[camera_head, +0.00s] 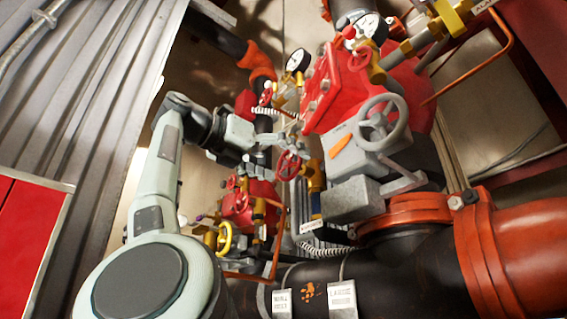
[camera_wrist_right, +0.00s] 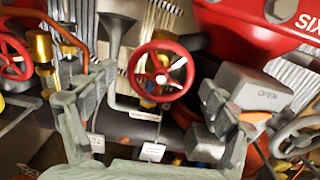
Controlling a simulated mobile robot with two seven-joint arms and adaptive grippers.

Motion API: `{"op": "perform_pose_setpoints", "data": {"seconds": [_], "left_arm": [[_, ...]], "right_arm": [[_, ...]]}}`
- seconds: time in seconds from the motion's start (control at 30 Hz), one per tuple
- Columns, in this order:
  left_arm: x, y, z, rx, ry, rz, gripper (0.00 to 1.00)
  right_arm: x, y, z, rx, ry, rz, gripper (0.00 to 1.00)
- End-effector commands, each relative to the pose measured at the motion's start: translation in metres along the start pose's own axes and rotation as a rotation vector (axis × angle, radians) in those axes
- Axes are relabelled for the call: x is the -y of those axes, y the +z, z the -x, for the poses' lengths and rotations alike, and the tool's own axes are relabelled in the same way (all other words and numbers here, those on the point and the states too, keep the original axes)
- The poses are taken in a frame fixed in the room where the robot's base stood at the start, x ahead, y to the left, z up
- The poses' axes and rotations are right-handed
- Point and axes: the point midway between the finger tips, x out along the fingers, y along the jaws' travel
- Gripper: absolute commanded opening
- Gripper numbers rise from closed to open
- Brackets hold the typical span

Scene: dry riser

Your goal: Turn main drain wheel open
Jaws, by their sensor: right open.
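A small red spoked handwheel (camera_wrist_right: 162,72), which I take for the main drain wheel, is centred in the right wrist view on a brass valve stem. In the head view a red wheel (camera_head: 288,165) shows just below the fingertips and looks like the same one. Its label is too small to read. My right gripper (camera_head: 284,140) is open and empty. In the right wrist view its two grey fingers stand left and right of the wheel, apart from its rim. I cannot tell how deep the gap to the wheel is. My left gripper is not in view.
A grey box marked OPEN (camera_wrist_right: 254,92) with a grey handwheel (camera_head: 382,122) is close right of the gripper. Another red wheel (camera_wrist_right: 14,58) and a yellow wheel (camera_head: 224,238) are to the left. A large black pipe (camera_head: 395,268) runs below. Corrugated metal (camera_head: 85,110) stands left.

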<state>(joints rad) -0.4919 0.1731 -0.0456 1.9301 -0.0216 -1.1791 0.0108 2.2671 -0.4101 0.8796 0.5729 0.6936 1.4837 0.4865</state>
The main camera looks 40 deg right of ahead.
Motion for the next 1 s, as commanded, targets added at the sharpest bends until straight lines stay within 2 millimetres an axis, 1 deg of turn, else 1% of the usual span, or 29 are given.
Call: {"op": "perform_pose_setpoints", "data": {"seconds": [0.13, 0.53, 0.77, 1.0], "left_arm": [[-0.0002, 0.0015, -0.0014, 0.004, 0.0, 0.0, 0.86], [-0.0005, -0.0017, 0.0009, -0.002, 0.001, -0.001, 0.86], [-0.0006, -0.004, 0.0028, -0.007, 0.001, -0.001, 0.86], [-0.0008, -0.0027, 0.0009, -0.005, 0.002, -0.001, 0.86]], "right_arm": [[-0.0001, -0.0001, 0.0001, 0.0, 0.0, 0.0, 0.86], [-0.0001, 0.0, 0.0002, 0.0, 0.0, 0.0, 0.37], [-0.0001, 0.0, 0.0002, 0.0, 0.0, 0.017, 0.36], [0.0004, 0.0001, 0.0, 0.0, -0.001, 0.12, 0.36]]}}
